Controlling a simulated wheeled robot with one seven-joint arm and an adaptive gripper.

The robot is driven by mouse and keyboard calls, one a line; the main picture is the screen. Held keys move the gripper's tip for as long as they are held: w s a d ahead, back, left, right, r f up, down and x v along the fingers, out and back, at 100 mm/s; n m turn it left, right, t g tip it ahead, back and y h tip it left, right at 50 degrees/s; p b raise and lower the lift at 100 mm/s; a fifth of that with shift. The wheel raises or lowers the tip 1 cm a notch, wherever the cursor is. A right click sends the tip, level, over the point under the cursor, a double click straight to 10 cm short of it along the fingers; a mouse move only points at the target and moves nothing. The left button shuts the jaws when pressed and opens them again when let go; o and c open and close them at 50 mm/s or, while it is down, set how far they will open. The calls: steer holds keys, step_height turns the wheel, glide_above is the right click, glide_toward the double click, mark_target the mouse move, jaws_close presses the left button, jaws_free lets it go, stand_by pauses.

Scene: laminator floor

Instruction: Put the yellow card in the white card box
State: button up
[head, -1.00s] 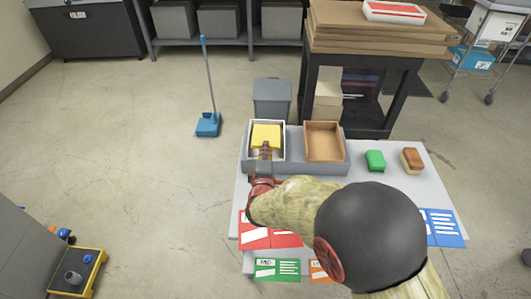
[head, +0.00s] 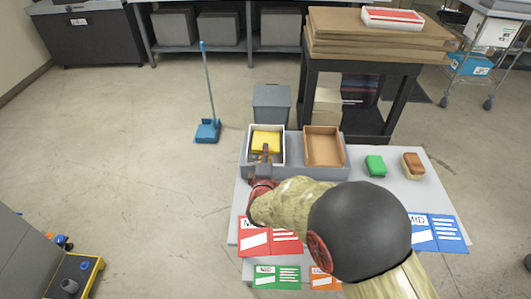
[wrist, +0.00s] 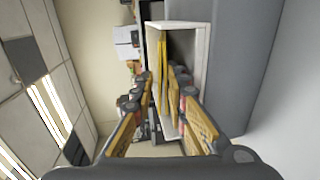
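The yellow card (head: 266,140) is inside the white card box (head: 281,147), the left of two boxes in the grey holder. In the wrist view the card (wrist: 162,72) shows edge-on within the white box (wrist: 203,50), standing between the box walls. My gripper (head: 265,155) is at the near side of the white box, over its front edge. In the wrist view its fingers (wrist: 158,98) are spread apart, with a gap on both sides of the card. The card's lower end is hidden.
A tan, empty-looking box (head: 323,147) stands right of the white one. A green block (head: 375,166) and a brown-topped sponge (head: 413,165) lie further right. Red cards (head: 270,236), blue cards (head: 435,232) and a green card (head: 277,277) lie on the table's near part.

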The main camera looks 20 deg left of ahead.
steer(key=shift+o, duration=1.3)
steer(key=shift+s, duration=0.1)
steer(key=v, duration=1.1)
steer(key=shift+s+r, duration=0.15)
steer(key=shift+s, duration=0.25)
steer(key=shift+s+d, duration=0.1)
